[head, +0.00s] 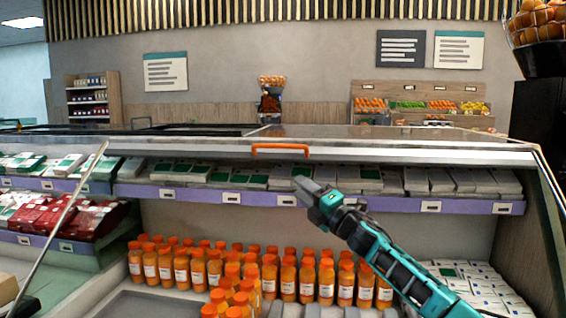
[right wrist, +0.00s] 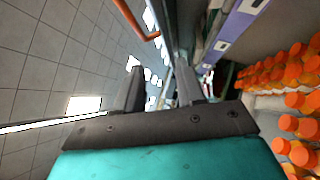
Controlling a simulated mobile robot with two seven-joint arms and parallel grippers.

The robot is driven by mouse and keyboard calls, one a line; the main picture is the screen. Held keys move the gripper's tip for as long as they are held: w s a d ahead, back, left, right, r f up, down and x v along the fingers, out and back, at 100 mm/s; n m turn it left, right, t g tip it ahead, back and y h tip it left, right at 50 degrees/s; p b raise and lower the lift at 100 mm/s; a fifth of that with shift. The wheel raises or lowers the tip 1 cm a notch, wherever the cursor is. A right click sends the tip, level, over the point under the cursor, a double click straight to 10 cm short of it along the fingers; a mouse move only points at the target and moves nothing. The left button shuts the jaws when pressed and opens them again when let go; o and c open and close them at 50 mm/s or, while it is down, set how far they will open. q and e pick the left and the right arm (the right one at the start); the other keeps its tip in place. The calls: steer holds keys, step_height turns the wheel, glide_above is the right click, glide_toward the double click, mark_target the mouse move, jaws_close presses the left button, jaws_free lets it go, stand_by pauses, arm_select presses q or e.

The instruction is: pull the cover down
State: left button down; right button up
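The cover of the refrigerated display case shows as a rolled-up edge bar (head: 400,155) along the top front, with an orange handle (head: 280,149) at its middle. The handle also shows at the upper left of the right wrist view (right wrist: 136,20). My right gripper (head: 300,184) is below the handle and slightly right of it, apart from it, in front of the upper shelf. In the right wrist view its two fingers (right wrist: 160,88) stand apart with nothing between them. My left gripper is not in view.
Several orange juice bottles (head: 290,280) stand on the case's lower deck. A purple-edged shelf (head: 380,203) with flat packages runs behind my right gripper. A dark side wall (head: 540,190) closes the case at the right. Space in front of the handle looks clear.

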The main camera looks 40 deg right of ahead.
mark_target(286, 148)
steer(key=shift+n+t, duration=0.4)
steer(key=shift+n, duration=0.4)
steer(key=w+d+r, duration=0.1)
steer(key=w+r, duration=0.2)
steer(key=w+d+r+p, duration=0.1)
steer(key=w+r, duration=0.1)
steer(key=w, duration=0.1)
steer(key=w+d+r, duration=0.1)
steer(key=w+r, duration=0.2)
steer(key=shift+w+d+r, duration=0.1)
steer(key=shift+r, duration=0.25)
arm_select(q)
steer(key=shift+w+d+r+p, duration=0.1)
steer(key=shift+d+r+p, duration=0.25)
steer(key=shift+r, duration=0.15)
arm_select(e)
steer(key=shift+x, duration=1.1)
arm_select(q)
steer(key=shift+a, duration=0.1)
arm_select(e)
steer(key=shift+f, duration=0.15)
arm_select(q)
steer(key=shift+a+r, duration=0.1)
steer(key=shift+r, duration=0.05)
arm_select(e)
jaws_close()
